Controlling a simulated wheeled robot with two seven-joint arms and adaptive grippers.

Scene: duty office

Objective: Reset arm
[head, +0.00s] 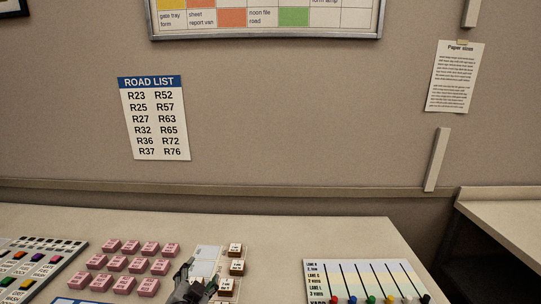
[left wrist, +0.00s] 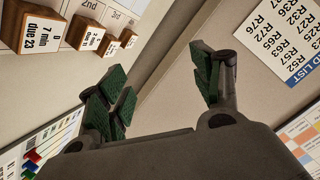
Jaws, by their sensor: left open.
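My left gripper (head: 195,284) shows at the bottom edge of the head view, above the desk (head: 340,232) beside a white card sheet (head: 208,258). In the left wrist view, the fingers of this gripper (left wrist: 160,88) have green pads and stand wide apart, with nothing between them. Most of the left arm is out of the picture. My right gripper is in neither view.
Several pink labelled blocks (head: 138,264) stand left of the gripper. Several brown blocks with white tops (head: 237,268) stand close on its right. A lane board (head: 365,275) with coloured pieces lies further right. A labelled panel (head: 45,262) is far left. The desk behind is clear.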

